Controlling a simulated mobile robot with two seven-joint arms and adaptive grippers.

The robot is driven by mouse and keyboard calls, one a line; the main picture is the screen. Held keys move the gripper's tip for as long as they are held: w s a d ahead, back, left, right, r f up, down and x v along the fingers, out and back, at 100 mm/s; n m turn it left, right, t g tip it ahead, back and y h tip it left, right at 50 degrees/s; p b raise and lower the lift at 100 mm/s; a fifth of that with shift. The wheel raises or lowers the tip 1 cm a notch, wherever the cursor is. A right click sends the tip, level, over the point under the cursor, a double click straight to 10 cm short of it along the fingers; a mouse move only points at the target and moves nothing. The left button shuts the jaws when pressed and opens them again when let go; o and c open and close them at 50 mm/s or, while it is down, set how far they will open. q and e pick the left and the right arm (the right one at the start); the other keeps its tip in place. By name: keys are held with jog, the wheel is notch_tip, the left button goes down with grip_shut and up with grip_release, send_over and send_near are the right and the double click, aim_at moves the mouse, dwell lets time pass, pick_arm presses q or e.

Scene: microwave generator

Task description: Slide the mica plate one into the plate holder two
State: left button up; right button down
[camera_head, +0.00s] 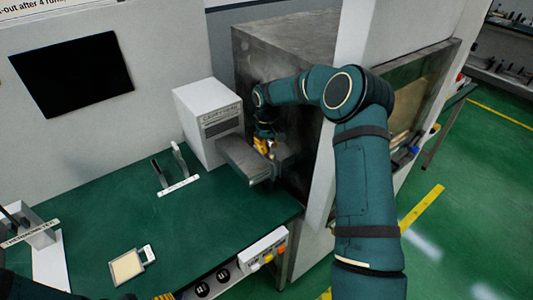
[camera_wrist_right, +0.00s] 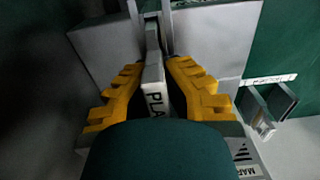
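My right gripper (camera_head: 263,147) is at the grey metal channel (camera_head: 245,158) beside the white box. In the right wrist view its yellow fingers (camera_wrist_right: 155,75) are shut on the white handle of a plate (camera_wrist_right: 154,98) marked "PLA"; the rest of its label is hidden. The plate's far end meets a slot between grey blocks; how deep it sits is unclear. A small upright holder (camera_head: 178,187) with a white label stands on the table, also in the wrist view (camera_wrist_right: 268,105); its number is unreadable. My left gripper (camera_head: 164,296) barely shows at the bottom edge.
A beige plate with a white handle (camera_head: 127,267) lies on the green table (camera_head: 210,235). A white labelled box (camera_head: 208,118) stands beside the large metal cabinet (camera_head: 285,40). A control panel with buttons (camera_head: 264,250) is at the table's front edge. The table middle is clear.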

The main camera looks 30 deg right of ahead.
jog(key=shift+r+p, duration=1.55)
jog(key=shift+r, duration=1.2)
